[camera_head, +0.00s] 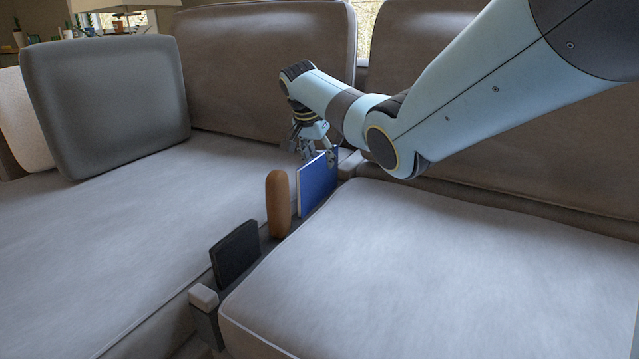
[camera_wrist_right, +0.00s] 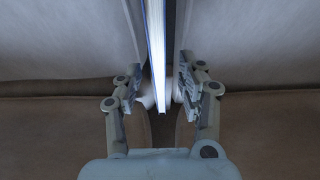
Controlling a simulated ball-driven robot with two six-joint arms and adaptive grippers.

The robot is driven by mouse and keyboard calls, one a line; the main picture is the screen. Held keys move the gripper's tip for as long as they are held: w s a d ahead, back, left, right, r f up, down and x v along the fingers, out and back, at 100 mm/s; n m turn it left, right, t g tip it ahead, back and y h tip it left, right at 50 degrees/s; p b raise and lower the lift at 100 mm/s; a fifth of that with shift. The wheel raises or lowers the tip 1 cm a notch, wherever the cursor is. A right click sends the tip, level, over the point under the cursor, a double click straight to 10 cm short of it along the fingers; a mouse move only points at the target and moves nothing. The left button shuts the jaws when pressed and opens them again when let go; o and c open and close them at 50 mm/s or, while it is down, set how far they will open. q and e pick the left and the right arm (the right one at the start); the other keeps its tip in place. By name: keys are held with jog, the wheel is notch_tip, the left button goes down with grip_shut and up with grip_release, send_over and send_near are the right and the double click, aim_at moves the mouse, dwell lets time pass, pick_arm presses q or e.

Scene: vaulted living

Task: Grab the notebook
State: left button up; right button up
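The notebook (camera_head: 317,184) is blue with a pale page edge. It stands upright in the narrow gap between two sofa seat cushions. My right gripper (camera_head: 318,155) is above and at the far end of the notebook in the head view. In the right wrist view the notebook (camera_wrist_right: 156,50) shows edge-on as a thin white and blue strip. The right gripper's fingers (camera_wrist_right: 160,92) are apart on either side of it, with a gap on both sides. My left gripper is not in view.
A brown rounded object (camera_head: 278,203) and a dark flat object (camera_head: 235,253) stand upright in the same gap, nearer than the notebook. A grey pillow (camera_head: 105,100) leans on the left backrest. The seat cushions (camera_head: 430,260) are otherwise clear.

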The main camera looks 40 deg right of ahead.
jog(key=shift+r, duration=0.1)
grip_shut()
jog(key=shift+r, duration=0.1)
dwell(0.6)
